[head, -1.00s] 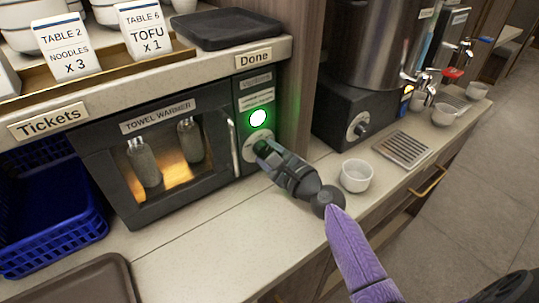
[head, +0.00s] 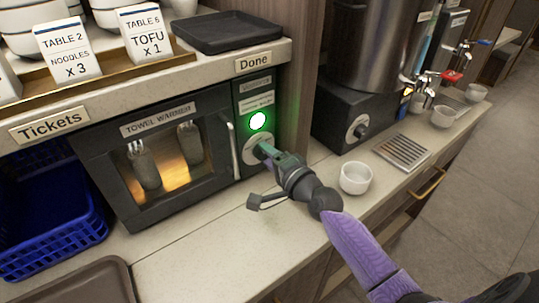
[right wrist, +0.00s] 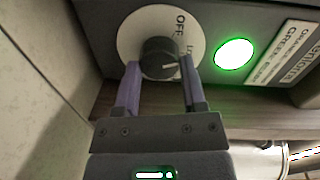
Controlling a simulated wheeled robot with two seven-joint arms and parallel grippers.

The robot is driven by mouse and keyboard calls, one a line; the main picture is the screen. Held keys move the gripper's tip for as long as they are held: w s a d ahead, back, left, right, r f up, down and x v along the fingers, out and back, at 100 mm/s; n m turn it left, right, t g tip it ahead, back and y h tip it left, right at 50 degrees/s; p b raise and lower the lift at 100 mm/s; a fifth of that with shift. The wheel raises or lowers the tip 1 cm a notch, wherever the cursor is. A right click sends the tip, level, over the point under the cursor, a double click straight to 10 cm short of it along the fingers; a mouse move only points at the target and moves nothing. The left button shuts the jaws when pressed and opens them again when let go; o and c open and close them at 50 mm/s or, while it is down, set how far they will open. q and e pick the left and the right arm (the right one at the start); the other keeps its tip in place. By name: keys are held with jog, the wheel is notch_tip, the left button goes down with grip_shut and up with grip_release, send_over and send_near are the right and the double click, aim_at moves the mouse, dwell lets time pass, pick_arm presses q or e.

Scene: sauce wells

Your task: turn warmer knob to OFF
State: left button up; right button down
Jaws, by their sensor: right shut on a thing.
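The towel warmer (head: 160,107) stands under the counter shelf, its glass door closed and its inside lit. On its right panel, a green lamp (head: 258,121) glows above a round pale dial with a dark knob (right wrist: 160,58). In the right wrist view, the dial reads OFF near the upper right of the knob. The white mark on the knob points right, toward a partly hidden label, not at OFF. My right gripper (head: 266,151) is shut on the knob, with one finger on each side (right wrist: 160,82). In the head view the gripper hides most of the knob. My left gripper is not in view.
A white cup (head: 356,177) stands on the counter just right of my right gripper. A black dispenser base (head: 350,115) and a metal drip grate (head: 402,151) are farther right. A blue basket (head: 50,235) and brown tray (head: 85,285) lie left. The counter before the warmer is clear.

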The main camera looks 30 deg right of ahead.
jog(key=n+p, duration=0.1)
jog(key=n, duration=0.3)
jog(key=shift+h, duration=0.3)
jog(key=shift+a+n+p, duration=0.1)
jog(key=shift+n+p, duration=0.6)
jog(key=shift+n, duration=1.1)
jog(key=shift+c, duration=0.8)
grip_release()
